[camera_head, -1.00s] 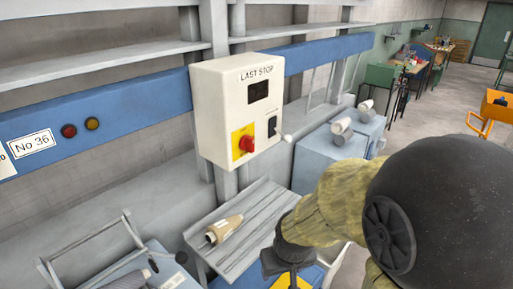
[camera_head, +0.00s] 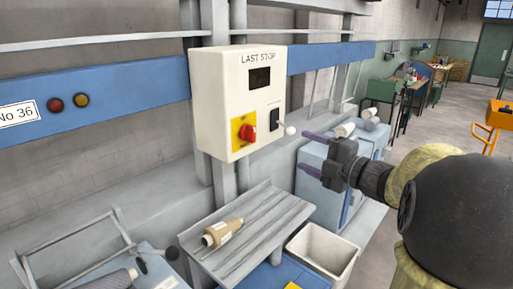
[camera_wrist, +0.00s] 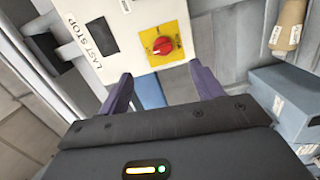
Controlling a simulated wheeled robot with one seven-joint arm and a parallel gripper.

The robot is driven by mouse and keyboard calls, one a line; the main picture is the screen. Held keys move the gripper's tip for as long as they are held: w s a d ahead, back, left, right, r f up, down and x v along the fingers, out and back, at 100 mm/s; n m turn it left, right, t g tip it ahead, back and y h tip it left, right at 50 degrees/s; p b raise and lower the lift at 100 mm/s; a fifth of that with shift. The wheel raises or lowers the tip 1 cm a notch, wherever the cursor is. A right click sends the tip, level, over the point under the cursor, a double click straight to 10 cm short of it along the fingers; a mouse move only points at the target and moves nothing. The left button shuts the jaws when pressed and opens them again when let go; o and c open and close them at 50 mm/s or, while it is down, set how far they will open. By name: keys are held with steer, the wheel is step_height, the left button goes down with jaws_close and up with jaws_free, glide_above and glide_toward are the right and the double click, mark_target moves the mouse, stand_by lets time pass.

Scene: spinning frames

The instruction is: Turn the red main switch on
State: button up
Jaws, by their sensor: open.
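The red main switch (camera_head: 248,132) is a red rotary knob on a yellow plate, low on the front of the cream control box (camera_head: 216,110) marked LAST STOP. It also shows in the wrist view (camera_wrist: 162,45), on its yellow plate (camera_wrist: 176,36), ahead of my gripper and between the lines of its fingers. My gripper (camera_head: 314,153) is open and empty, to the right of the box in the head view, its purple fingers pointing left. In the wrist view both fingers (camera_wrist: 163,86) are apart and short of the knob, not touching it.
A black rocker switch (camera_head: 274,119) and a lever with a white ball (camera_head: 290,131) sit right of the knob. Below are a grey slatted shelf (camera_head: 262,237) with a yarn cone (camera_head: 222,233) and a white bin (camera_head: 334,245). Blue-grey cabinets stand behind my gripper.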

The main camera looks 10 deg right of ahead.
mark_target(255, 135)
steer(key=shift+s+a+n+g+y, duration=0.1)
steer(key=shift+s+n+g+y, duration=0.3)
steer(key=shift+s+n+y, duration=0.45)
steer(key=shift+w, duration=0.2)
steer(key=p+x, duration=0.5)
steer(key=x, duration=1.2)
steer(key=shift+w+f, duration=0.15)
steer(key=shift+w, duration=0.1)
steer(key=shift+c, duration=0.4)
steer(key=c, duration=0.9)
